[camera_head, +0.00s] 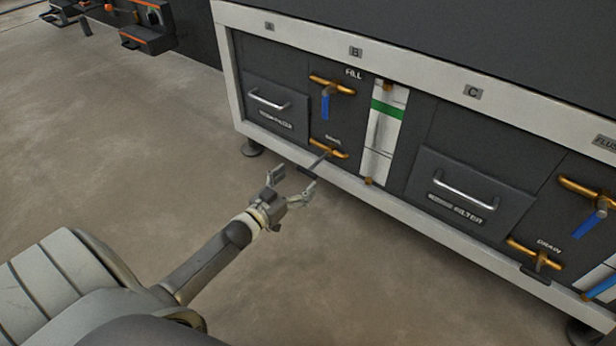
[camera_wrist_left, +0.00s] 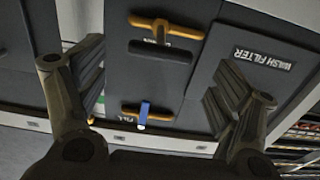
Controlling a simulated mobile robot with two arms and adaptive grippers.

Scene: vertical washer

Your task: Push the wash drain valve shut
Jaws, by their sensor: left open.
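The wash drain valve is the lower valve on the left part of the cabinet, an orange pipe (camera_head: 329,149) with a dark handle (camera_head: 309,168) that sticks out from the front. In the left wrist view its dark handle (camera_wrist_left: 165,53) lies roughly along the orange pipe (camera_wrist_left: 166,27). My left gripper (camera_head: 293,180) is open and empty, just in front of and below this handle. In the left wrist view the handle shows beyond and between the spread fingers (camera_wrist_left: 160,72). I cannot tell whether a finger touches it. My right gripper is not in view.
The fill valve with a blue handle (camera_head: 325,105) is above the drain valve. The wash filter drawer (camera_head: 272,107) is left of it, a white and green gauge (camera_head: 384,132) right of it. Another drain valve (camera_head: 536,256) is farther right. The floor (camera_head: 150,150) before the cabinet is clear.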

